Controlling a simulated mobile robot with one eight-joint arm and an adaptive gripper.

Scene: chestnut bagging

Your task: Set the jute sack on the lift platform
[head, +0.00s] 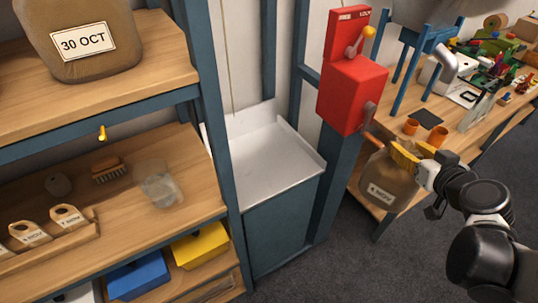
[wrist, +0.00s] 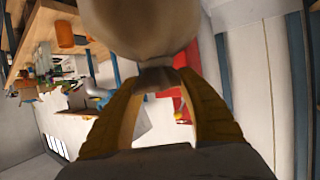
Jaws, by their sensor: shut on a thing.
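The jute sack (head: 388,182) is a brown, rounded bag with a white date label reading what looks like "1 NOV". My gripper (head: 405,158) has yellow fingers and is shut on its gathered neck. The sack hangs upright in front of the workbench, right of the red lift housing. In the wrist view the sack (wrist: 150,25) fills the top middle, with its neck between the yellow fingers (wrist: 157,85). The lift platform (head: 265,155) is a bare white tray with raised back and side edges, left of the sack and apart from it.
A red box with a crank (head: 353,95) stands on a blue post between sack and platform. Wooden shelves (head: 120,75) on the left hold another sack (head: 80,40), a brush (head: 108,170) and a glass (head: 160,185). The workbench (head: 465,135) at right carries orange cups (head: 411,127).

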